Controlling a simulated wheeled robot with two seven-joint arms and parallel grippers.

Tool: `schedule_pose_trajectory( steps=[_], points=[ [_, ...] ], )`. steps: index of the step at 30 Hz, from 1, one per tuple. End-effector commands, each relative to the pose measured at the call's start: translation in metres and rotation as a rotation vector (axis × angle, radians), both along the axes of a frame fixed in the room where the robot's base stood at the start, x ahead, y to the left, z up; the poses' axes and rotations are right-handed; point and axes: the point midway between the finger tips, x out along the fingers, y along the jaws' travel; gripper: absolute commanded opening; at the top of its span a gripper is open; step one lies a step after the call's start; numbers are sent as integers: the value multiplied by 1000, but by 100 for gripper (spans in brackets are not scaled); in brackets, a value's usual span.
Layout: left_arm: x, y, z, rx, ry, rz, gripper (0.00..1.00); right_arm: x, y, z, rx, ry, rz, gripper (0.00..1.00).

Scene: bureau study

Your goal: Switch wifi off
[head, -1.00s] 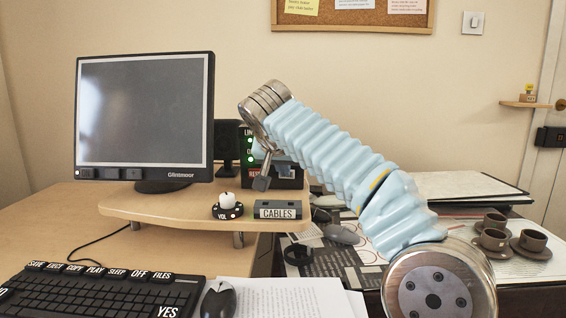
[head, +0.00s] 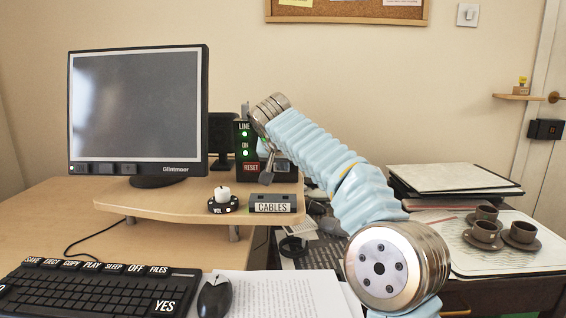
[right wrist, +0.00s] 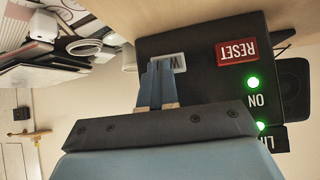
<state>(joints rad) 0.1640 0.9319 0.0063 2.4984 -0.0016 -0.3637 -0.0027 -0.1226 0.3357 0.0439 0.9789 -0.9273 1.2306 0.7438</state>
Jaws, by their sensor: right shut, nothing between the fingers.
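The black router box (head: 243,150) stands on the wooden riser behind the monitor's right side. It has lit green LINE and ON lights (head: 245,153) and a red RESET button (head: 250,167). In the right wrist view the box appears upside down, with the RESET button (right wrist: 237,52) and a pale label (right wrist: 167,63) starting with W, the rest hidden by my fingers. My right gripper (head: 266,179) is shut and empty, in front of the box's right part. Its fingertips (right wrist: 157,70) overlap the pale label; I cannot tell whether they touch. My left gripper is not in view.
A keyboard (head: 90,292) and mouse (head: 214,296) are in front. Several brown cups (head: 486,230) stand at right.

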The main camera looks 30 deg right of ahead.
Motion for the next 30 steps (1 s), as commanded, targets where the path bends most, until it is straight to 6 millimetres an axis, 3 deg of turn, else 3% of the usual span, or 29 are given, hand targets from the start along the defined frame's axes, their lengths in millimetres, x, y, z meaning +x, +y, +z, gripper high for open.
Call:
schedule_pose_trajectory(
  steps=[1, 5, 13, 30],
  points=[
    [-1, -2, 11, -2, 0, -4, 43, 3, -7, 6, -4, 0, 4, 0],
    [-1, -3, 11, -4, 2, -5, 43, 2, -13, 3, -3, -3, 94, 0],
    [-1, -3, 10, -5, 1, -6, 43, 3, -14, 0, -7, -2, 92, 0],
    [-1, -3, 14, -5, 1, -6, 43, 11, 3, -3, -5, 1, 96, 0]
  ],
)
